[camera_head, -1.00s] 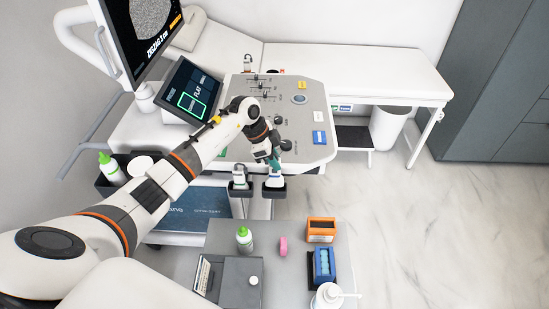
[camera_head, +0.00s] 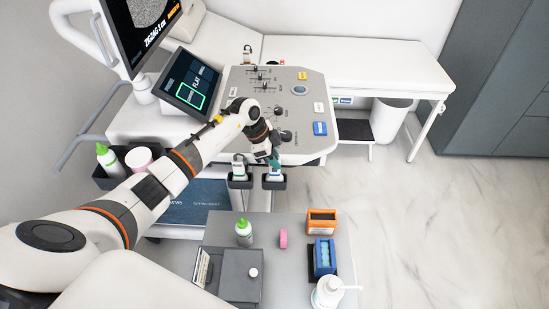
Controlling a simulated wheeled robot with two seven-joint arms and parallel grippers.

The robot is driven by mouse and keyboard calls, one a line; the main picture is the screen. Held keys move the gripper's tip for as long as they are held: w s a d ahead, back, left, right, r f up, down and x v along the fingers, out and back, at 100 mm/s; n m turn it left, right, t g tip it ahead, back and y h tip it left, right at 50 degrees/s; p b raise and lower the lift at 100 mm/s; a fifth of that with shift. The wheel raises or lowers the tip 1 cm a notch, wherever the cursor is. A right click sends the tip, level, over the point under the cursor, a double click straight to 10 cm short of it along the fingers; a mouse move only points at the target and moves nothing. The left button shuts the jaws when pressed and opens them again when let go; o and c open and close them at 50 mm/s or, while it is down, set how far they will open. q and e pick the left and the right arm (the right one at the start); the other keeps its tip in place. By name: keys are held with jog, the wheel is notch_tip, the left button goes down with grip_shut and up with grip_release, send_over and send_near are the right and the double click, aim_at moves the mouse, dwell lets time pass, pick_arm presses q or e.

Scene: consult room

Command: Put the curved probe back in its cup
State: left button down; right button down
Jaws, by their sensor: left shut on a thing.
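My left gripper (camera_head: 273,154) reaches in from the left over the front edge of the ultrasound console. It points down and is shut on the curved probe (camera_head: 275,171), a small whitish piece just below its fingers. The probe is upright at the mouth of the right-hand dark cup (camera_head: 273,184) on the console's front. How deep it sits is too small to tell. Another probe (camera_head: 239,168) stands in the left-hand cup (camera_head: 240,184). My right gripper is out of view.
The console (camera_head: 306,110) has sliders, knobs and a touch screen (camera_head: 191,84). The floor at right is clear.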

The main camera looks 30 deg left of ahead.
pick_arm(q)
jog(key=shift+f, duration=0.25)
dwell(0.5)
jog(key=c, duration=1.2)
grip_release()
jog(key=shift+o, duration=0.2)
